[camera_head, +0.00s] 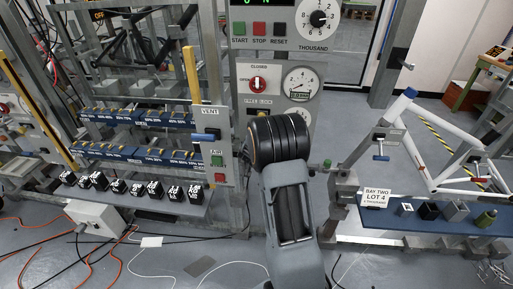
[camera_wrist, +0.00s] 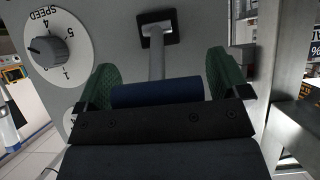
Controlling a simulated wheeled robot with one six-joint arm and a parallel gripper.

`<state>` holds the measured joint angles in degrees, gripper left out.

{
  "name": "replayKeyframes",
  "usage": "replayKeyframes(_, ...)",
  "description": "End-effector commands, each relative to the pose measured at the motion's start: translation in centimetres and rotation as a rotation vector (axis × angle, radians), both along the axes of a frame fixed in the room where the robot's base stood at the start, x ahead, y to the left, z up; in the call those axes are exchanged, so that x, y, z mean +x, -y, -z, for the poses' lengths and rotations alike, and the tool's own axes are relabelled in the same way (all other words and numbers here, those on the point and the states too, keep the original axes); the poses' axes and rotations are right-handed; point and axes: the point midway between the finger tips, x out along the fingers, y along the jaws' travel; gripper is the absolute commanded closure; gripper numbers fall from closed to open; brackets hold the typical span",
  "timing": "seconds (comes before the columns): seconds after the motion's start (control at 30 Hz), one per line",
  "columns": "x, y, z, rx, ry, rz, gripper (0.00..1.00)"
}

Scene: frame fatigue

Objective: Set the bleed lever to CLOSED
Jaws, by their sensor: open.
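In the wrist view my gripper (camera_wrist: 160,80) is open, with one green fingertip on each side of a blue bar handle (camera_wrist: 158,93). The handle sits on a grey stem (camera_wrist: 157,55) from a black square mount on a grey panel. A small gap shows at the left end; contact at the right is unclear. No label on this lever shows, so I cannot confirm it is the bleed lever. In the head view my arm hides the gripper and this handle. A red round switch (camera_head: 258,84) there has CLOSED above it and OPEN at its left.
A SPEED dial (camera_wrist: 46,50) is left of the handle. A metal post (camera_wrist: 287,80) stands close at the right. In the head view, a VENT panel (camera_head: 211,120) with a blue lever is left of my arm, and a blue bench (camera_head: 460,224) with a white bike frame is right.

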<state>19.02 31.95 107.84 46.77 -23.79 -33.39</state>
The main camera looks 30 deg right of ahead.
Motion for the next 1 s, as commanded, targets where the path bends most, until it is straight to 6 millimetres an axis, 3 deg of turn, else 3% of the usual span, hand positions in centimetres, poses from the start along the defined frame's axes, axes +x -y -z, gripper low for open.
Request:
replayKeyframes(0.27, -0.5, -0.4, -0.5, -0.001, 0.001, 0.000, 0.06)
replayKeyframes(0.8, -7.1, -5.8, -5.8, 0.000, 0.001, -0.002, 0.06)
replayKeyframes(1.0, -8.6, -7.0, -6.9, -0.001, 0.001, -0.001, 0.06)
